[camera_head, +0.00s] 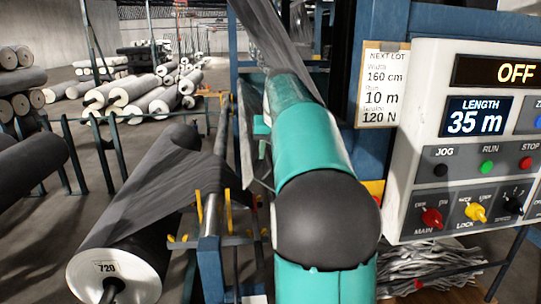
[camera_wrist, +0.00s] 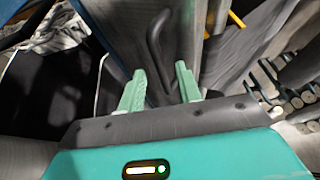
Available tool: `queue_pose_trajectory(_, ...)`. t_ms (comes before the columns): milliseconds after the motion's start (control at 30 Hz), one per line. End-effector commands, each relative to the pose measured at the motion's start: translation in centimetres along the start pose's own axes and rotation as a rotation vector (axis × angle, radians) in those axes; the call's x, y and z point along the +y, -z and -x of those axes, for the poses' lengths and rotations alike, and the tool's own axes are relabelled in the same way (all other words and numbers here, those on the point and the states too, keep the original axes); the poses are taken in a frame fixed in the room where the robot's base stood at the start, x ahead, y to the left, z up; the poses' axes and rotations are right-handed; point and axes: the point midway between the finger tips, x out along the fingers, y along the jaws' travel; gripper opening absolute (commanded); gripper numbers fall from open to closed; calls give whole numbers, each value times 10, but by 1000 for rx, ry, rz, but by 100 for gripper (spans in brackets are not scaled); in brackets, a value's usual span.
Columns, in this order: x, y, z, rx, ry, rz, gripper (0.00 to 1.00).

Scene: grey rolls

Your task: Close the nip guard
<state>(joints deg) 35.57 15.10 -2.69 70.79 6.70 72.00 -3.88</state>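In the wrist view a grey panel, which looks like the nip guard (camera_wrist: 190,40), fills the upper middle. A dark bar handle (camera_wrist: 155,38) stands on it. My gripper (camera_wrist: 160,84) has its two pale green fingers apart, one on each side of the handle's lower end as seen in the picture. I cannot tell how far the handle is from the fingers, and no contact shows. In the head view my teal arm reaches forward and hides the gripper and most of the guard.
A control panel (camera_head: 465,140) at right reads OFF and LENGTH 35 m. A NEXT LOT card (camera_head: 383,88) hangs beside it. A dark roll (camera_head: 135,225) marked 720 feeds a grey web (camera_head: 185,180) at left. Blue frame posts (camera_head: 212,270) stand close to my arm.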

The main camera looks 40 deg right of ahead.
Motion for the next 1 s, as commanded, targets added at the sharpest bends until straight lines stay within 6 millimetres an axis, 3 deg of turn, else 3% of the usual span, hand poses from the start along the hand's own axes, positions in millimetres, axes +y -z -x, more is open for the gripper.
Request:
queue_pose_trajectory(167,0,0,-16,0,0,0,34)
queue_pose_trajectory(433,0,0,-18,1,0,0,34)
queue_pose_trajectory(467,0,0,-18,1,0,0,32)
queue_pose_trajectory(633,0,0,-17,1,0,0,0)
queue_pose_trajectory(1000,-3,-1,-19,0,-15,7,0)
